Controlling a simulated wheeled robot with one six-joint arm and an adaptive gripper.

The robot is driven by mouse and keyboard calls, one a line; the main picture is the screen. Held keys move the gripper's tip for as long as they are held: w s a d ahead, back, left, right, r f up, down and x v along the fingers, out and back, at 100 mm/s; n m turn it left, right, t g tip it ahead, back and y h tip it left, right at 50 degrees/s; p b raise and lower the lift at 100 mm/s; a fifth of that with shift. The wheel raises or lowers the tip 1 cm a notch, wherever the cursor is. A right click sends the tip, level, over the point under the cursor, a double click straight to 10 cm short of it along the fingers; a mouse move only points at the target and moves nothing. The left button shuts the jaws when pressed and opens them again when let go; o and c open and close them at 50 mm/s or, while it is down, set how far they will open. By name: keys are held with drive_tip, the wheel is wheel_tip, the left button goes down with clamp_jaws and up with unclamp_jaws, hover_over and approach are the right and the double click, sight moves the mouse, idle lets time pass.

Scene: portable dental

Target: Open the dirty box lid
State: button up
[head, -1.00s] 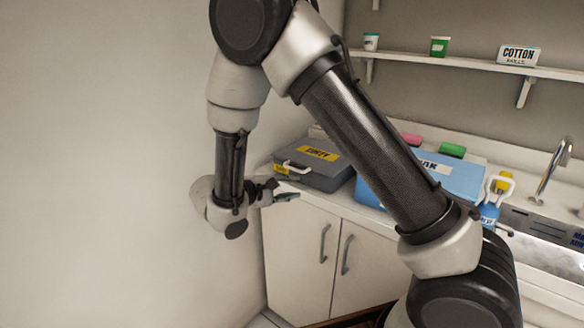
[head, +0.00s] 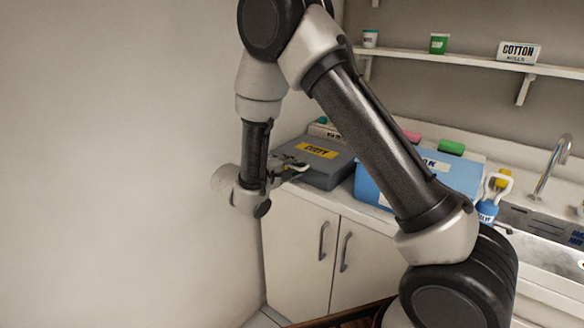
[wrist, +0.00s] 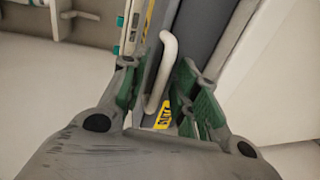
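The dirty box (head: 330,172) is a grey box with a yellow label on its closed lid (head: 318,150). It sits on the counter in the left corner. Its white handle (wrist: 165,70) shows in the wrist view, running up between the two green-padded fingers, with part of a yellow label below it. My gripper (wrist: 160,92) is open, with a finger on each side of the handle and gaps visible. In the head view my gripper (head: 288,170) is at the front left of the box and hides the handle there.
A blue box (head: 455,172) stands to the right, partly behind my arm. A blue bottle (head: 488,211) and the sink tap (head: 553,165) are farther right. A wall shelf (head: 470,62) holds small items. A plain wall (head: 120,150) is close on the left.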

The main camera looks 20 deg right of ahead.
clamp_jaws()
